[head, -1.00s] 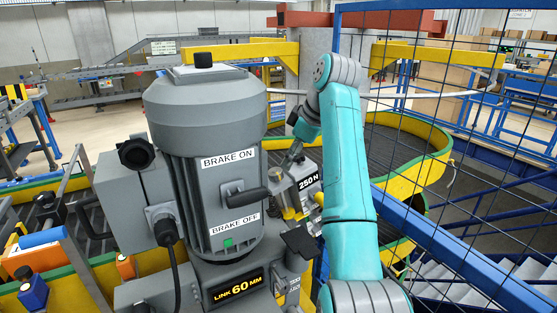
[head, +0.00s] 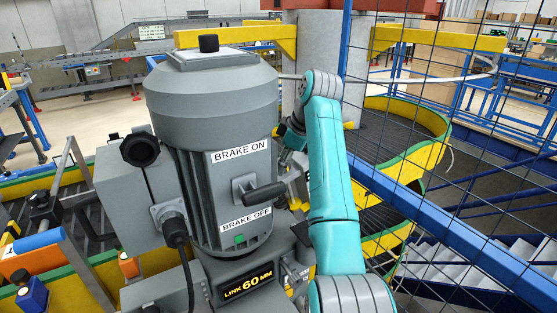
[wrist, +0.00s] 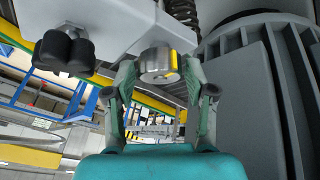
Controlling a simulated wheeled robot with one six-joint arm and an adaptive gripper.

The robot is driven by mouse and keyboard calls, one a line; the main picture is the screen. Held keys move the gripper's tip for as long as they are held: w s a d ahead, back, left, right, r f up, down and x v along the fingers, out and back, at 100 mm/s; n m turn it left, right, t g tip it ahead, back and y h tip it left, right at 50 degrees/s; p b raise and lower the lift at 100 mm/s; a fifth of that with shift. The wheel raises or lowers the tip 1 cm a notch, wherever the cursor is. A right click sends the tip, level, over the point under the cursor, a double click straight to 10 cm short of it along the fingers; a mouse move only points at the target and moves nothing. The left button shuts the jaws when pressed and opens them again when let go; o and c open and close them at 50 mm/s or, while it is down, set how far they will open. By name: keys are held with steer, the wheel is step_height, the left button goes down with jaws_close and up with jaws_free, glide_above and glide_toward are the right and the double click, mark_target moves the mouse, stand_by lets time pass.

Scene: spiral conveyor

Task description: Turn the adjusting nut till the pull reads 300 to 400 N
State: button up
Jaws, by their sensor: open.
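In the wrist view, a silver round nut (wrist: 154,64) with a yellow stripe juts out below a grey housing (wrist: 120,25). My gripper (wrist: 159,72) is open, with one finger on each side of the nut. I cannot tell whether either finger touches it. In the head view my gripper (head: 290,140) is partly hidden behind the grey motor (head: 212,150) and my own arm. The pull readout is not visible now.
A brake lever (head: 262,195) sticks out of the motor between BRAKE ON and BRAKE OFF labels, near my arm. A blue-framed mesh fence (head: 440,225) stands at the right. The yellow-sided spiral conveyor (head: 425,160) curves behind.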

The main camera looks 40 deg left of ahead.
steer(key=shift+a+f, duration=0.1)
steer(key=shift+f, duration=0.1)
steer(key=c, duration=0.9)
steer(key=shift+o, duration=0.2)
steer(key=shift+s+m+t, duration=0.1)
steer(key=shift+m+t, duration=0.7)
steer(key=shift+m, duration=0.7)
steer(key=o, duration=0.9)
steer(key=shift+c, duration=0.2)
